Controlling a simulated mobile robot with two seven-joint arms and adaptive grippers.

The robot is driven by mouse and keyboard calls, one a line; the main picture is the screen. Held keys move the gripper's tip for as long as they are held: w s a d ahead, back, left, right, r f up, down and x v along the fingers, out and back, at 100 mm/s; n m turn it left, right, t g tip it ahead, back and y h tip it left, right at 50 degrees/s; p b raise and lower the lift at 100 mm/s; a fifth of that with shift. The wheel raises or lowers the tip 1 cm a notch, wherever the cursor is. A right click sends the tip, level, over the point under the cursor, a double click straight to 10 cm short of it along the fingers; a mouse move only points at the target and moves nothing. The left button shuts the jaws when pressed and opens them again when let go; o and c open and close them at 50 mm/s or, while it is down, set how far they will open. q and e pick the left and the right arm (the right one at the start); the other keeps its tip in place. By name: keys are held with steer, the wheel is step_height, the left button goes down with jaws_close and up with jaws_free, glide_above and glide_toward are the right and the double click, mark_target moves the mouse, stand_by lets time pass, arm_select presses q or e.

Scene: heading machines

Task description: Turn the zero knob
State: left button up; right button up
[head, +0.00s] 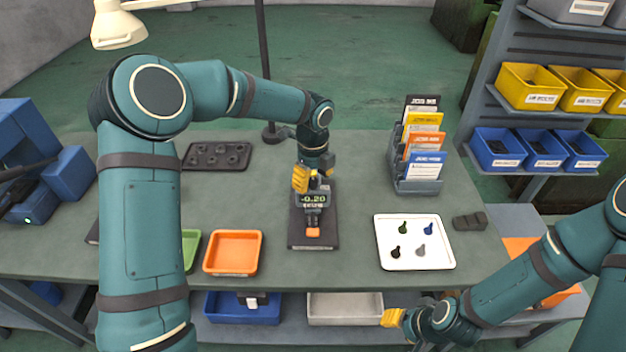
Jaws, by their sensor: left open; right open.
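A small gauge (313,198) with a lit green readout, which looks like -0.20, stands on a dark base plate (300,242) in the middle of the table. An orange piece (313,232) sits below it on the plate. My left gripper (312,180) is open and points down at the top of the gauge, with its yellow fingers around or just in front of that area. I cannot make out the zero knob; the fingers cover the gauge's top, and I cannot tell whether they touch it. My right gripper (391,317) is open, low in front of the table's front edge, away from the gauge.
An orange tray (233,275) and a partly hidden green tray (190,248) lie left of the plate. A white board (415,262) with several small dark and coloured pieces lies right. A card rack (416,186) stands behind it. A dark holed tray (216,168) lies at back left.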

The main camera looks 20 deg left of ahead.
arm_select(q)
steer(key=shift+f, duration=0.3)
jaws_close()
steer(key=shift+n, duration=0.4)
steer(key=n+b, duration=0.1)
steer(key=n, duration=1)
steer(key=shift+b, duration=0.3)
stand_by(0.4)
